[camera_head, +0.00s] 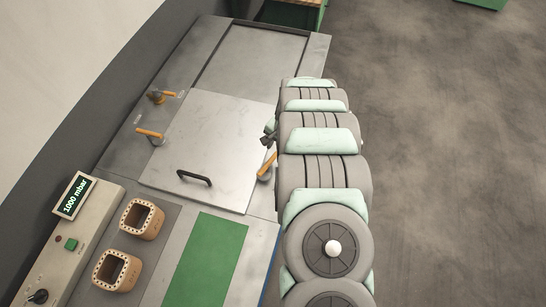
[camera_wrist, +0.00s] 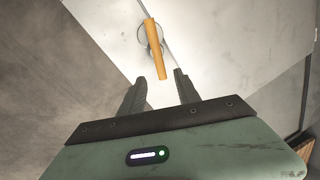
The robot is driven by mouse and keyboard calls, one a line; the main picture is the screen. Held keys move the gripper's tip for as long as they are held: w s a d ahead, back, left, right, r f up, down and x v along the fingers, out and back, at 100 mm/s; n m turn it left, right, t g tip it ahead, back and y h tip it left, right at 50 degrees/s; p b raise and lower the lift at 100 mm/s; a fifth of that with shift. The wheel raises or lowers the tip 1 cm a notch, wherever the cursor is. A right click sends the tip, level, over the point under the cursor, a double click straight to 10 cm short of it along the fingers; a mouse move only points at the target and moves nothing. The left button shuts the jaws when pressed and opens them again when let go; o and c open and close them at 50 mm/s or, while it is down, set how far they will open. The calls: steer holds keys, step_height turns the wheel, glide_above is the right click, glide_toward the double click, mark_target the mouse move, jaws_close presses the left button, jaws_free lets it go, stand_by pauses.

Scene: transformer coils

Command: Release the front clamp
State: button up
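A square metal lid (camera_head: 215,135) with a black handle (camera_head: 194,178) lies on the grey machine top. Orange-handled clamps stand around it: one at its left edge (camera_head: 151,134), one at its right edge (camera_head: 266,167), partly hidden by my arm. My gripper (camera_head: 268,136) is above the lid's right edge, close to the right-edge clamp. In the wrist view, one orange clamp handle (camera_wrist: 153,45) points down towards the gap between my fingers (camera_wrist: 160,76). The fingers are spread and empty; whether they touch the handle I cannot tell.
Two copper-coloured coils (camera_head: 142,218) sit near the control panel (camera_head: 70,235), whose display (camera_head: 75,196) reads 1000 mbar. A green mat (camera_head: 207,262) lies in front of the lid. The floor at right is clear.

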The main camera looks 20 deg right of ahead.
mark_target(273, 157)
steer(key=shift+w+a+f, duration=0.15)
steer(key=shift+w+f, duration=0.15)
steer(key=shift+f, duration=1.2)
steer(key=shift+w+a+f, duration=0.1)
steer(key=shift+w+f, duration=0.15)
steer(key=shift+f, duration=1.25)
steer(key=shift+w+a+f, duration=0.15)
steer(key=shift+w+f, duration=0.15)
steer(key=shift+f, duration=1.2)
steer(key=shift+c, duration=0.5)
jaws_close()
